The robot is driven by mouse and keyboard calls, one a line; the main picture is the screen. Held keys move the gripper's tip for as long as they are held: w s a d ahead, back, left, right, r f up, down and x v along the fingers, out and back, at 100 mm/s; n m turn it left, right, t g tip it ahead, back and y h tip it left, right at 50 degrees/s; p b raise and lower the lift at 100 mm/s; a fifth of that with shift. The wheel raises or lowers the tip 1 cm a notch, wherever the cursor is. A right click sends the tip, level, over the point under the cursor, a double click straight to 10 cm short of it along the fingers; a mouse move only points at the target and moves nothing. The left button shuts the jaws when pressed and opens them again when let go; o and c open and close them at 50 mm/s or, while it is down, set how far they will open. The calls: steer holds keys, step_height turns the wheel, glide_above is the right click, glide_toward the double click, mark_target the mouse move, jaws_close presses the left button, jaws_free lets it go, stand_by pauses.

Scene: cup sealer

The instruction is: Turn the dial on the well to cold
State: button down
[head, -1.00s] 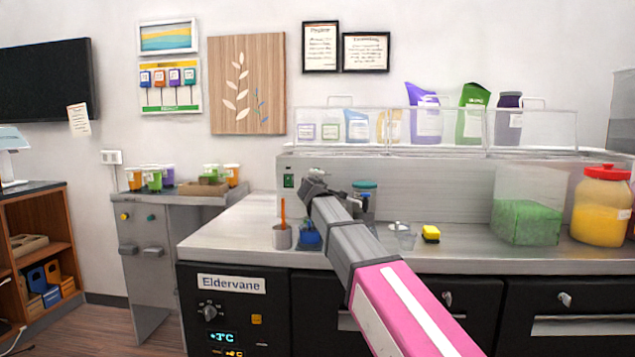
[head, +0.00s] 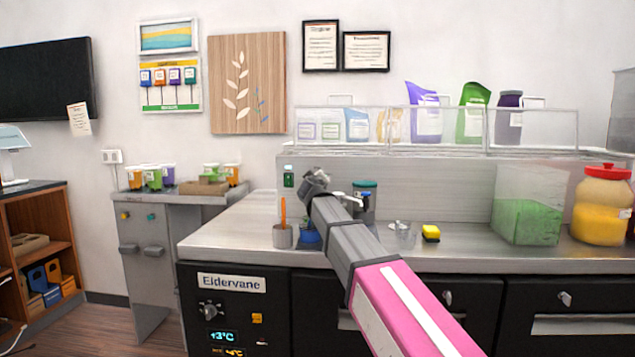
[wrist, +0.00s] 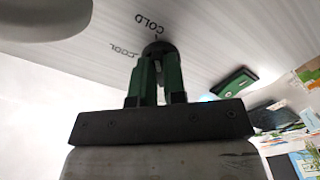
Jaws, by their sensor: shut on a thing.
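In the wrist view, a small dark round dial (wrist: 157,48) sits on the pale panel. The word COLD is printed just above it, and COOL is to its left. My gripper (wrist: 157,68) has two green fingers closed around the dial. The dial's pointer is hidden by the fingers, so its exact setting cannot be read. In the head view, the end of my arm reaches over the counter to the long metal well unit (head: 430,185); my own wrist hides the dial there.
A green switch (head: 289,180) is on the panel to the left. Clear bins line the top.

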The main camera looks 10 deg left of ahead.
steer(key=shift+f, duration=0.1)
stand_by(0.4)
steer(key=c, duration=1.2)
jaws_free()
steer(key=shift+s, duration=0.15)
steer(key=s, duration=1)
steer(key=shift+s+d, duration=0.3)
steer(key=shift+s, duration=0.05)
